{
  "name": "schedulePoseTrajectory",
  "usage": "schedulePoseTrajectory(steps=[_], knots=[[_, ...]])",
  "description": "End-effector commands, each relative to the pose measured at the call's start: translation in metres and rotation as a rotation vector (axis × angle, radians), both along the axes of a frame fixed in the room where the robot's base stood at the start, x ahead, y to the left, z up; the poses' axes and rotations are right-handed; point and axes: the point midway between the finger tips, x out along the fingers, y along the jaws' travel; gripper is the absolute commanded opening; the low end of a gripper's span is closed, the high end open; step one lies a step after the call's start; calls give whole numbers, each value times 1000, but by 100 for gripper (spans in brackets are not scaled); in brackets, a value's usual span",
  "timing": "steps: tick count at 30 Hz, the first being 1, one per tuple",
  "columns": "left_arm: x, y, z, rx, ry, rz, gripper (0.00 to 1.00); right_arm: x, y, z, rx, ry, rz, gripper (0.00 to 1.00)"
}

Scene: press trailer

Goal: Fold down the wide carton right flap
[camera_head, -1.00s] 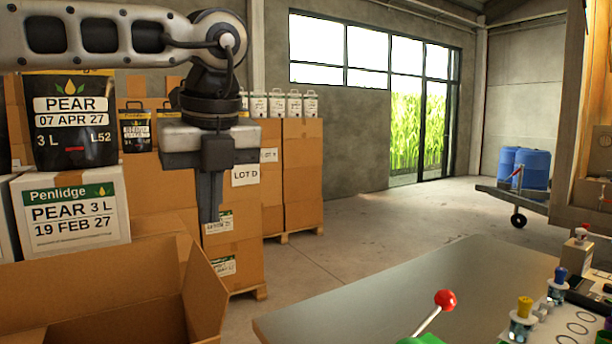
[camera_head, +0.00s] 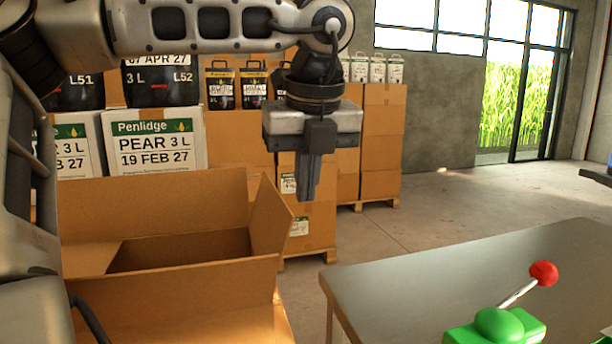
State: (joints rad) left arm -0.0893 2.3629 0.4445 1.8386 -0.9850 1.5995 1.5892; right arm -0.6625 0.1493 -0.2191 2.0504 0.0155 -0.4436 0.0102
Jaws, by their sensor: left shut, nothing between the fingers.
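The wide carton (camera_head: 170,288) stands open at the lower left, its inside partly in view. Its right flap (camera_head: 269,219) stands up and leans a little outward. Its back flap (camera_head: 150,206) also stands up. My left gripper (camera_head: 309,198) points down, shut and empty. My right gripper is not in view.
A grey table (camera_head: 450,270) with a green device (camera_head: 495,326) and red-knobbed lever (camera_head: 543,273) stands at the right. White Penlidge boxes (camera_head: 155,140) and stacked cartons (camera_head: 383,140) stand behind. Open floor (camera_head: 470,200) lies behind the table.

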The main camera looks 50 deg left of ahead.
Motion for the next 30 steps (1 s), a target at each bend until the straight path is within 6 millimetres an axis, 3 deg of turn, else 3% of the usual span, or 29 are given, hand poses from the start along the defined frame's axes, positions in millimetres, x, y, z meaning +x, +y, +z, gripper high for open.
schedulePoseTrajectory(steps=[11,30], knots=[[-5,3,-1,-1,-1,1,0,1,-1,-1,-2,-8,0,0],[-62,33,-3,-3,-3,1,0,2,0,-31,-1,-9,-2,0]])
